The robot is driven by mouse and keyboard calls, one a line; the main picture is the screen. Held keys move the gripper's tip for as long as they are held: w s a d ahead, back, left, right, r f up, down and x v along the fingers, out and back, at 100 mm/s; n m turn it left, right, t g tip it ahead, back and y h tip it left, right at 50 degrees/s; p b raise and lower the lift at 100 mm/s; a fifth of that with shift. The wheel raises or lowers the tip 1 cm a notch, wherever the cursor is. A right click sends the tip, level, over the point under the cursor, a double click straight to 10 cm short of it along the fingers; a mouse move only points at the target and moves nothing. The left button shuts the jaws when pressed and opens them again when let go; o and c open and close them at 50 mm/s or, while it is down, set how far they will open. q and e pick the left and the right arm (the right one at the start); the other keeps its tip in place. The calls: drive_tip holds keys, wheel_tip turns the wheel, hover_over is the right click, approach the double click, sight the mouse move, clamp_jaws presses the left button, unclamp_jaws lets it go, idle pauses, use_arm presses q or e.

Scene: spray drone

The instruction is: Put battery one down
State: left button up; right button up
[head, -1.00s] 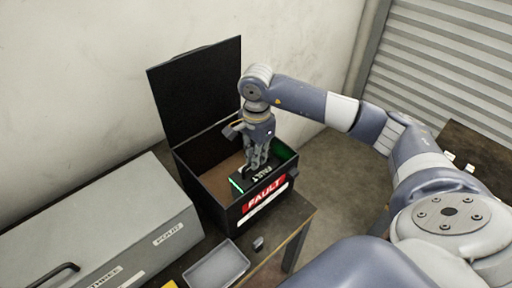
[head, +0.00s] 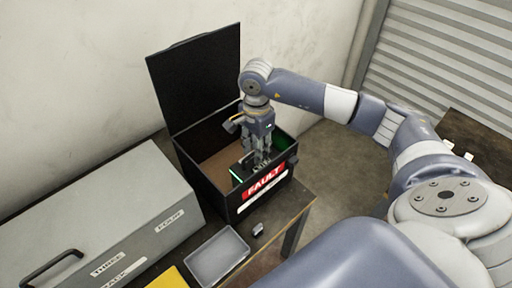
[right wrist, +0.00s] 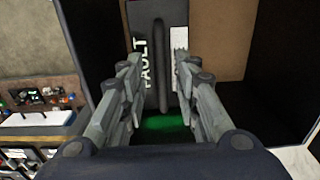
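Battery one, a dark block with a raised handle and white FAULT lettering (right wrist: 145,60), is inside the black open box marked FAULT (head: 229,207), towards its front right. In the head view battery one (head: 243,172) sits partly below the rim, with a green glow beside it. My right gripper (head: 256,160) points down into the box. In the right wrist view its fingers (right wrist: 158,68) stand on both sides of the handle, apart from it, so it looks open. The underside of battery one is hidden. My left gripper is not in view.
The box lid (head: 195,85) stands up at the back. A grey case with labels (head: 120,215) is to the left. A shallow grey tray (head: 217,257), a small grey part (head: 258,229) and a yellow item (head: 168,279) lie in front. The table's right edge is close to the box.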

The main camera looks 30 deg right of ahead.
drive_tip(key=shift+w+r+b, duration=0.1)
drive_tip(key=shift+r+b, duration=0.25)
drive_tip(key=shift+r, duration=0.1)
wheel_tip(320, 180, up, 11)
drive_tip(key=b, duration=0.3)
